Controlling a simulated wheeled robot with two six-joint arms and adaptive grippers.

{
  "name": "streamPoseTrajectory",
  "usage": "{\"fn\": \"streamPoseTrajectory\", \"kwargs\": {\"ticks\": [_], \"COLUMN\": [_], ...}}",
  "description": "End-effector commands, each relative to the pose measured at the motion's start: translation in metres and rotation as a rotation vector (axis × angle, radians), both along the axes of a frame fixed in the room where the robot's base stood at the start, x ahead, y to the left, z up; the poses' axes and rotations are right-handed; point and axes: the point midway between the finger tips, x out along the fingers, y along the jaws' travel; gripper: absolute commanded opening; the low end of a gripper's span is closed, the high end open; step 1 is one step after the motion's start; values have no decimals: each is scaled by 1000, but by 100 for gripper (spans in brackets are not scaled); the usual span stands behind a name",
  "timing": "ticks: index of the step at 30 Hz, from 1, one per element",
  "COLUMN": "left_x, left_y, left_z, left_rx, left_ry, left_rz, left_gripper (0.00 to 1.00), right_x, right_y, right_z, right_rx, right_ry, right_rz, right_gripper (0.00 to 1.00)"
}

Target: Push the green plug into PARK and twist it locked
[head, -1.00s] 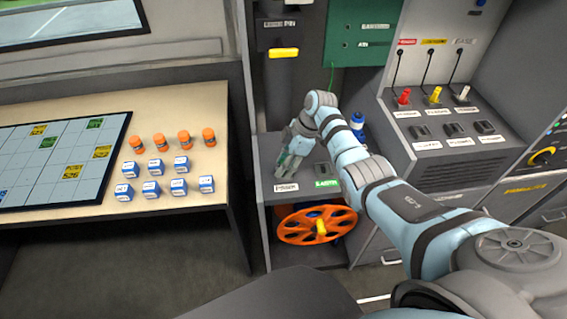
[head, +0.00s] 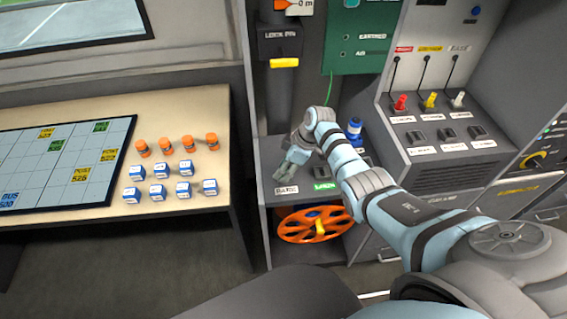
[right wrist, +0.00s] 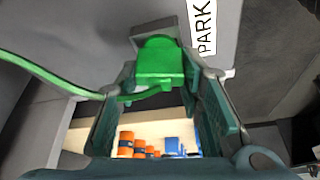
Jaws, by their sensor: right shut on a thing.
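The green plug (right wrist: 158,62) shows in the right wrist view, with its green cable running off to the left. It sits against a grey socket block (right wrist: 155,30) beside the PARK label (right wrist: 205,28). How deep it sits and whether it is locked cannot be told. My right gripper (right wrist: 161,82) is shut on the plug, a finger on each side. In the head view my right gripper (head: 285,168) is over the grey shelf top, just behind the PARK label (head: 286,190), and hides the plug. My left gripper is not in view.
A green label (head: 324,185) is right of PARK. A blue bottle-like object (head: 354,130) stands behind my arm. An orange reel (head: 315,224) sits below the shelf top. The table (head: 185,112) at left holds orange and blue pieces.

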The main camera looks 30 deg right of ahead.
Motion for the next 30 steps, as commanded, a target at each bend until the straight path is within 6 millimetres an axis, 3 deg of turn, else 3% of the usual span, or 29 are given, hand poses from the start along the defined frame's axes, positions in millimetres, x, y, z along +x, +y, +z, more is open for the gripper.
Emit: {"fn": "streamPoseTrajectory", "kwargs": {"ticks": [4, 15, 30], "left_x": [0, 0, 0], "left_y": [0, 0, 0], "left_z": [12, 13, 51], "left_rx": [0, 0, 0], "left_ry": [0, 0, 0], "left_rz": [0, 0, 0], "left_gripper": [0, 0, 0], "right_x": [-2, -2, -2], "right_y": [0, 0, 1], "right_z": [1, -1, 1], "right_rx": [-1, -1, -1], "right_ry": [7, 5, 8], "right_rz": [-61, -85, -365], "right_gripper": [6, 6, 6]}}
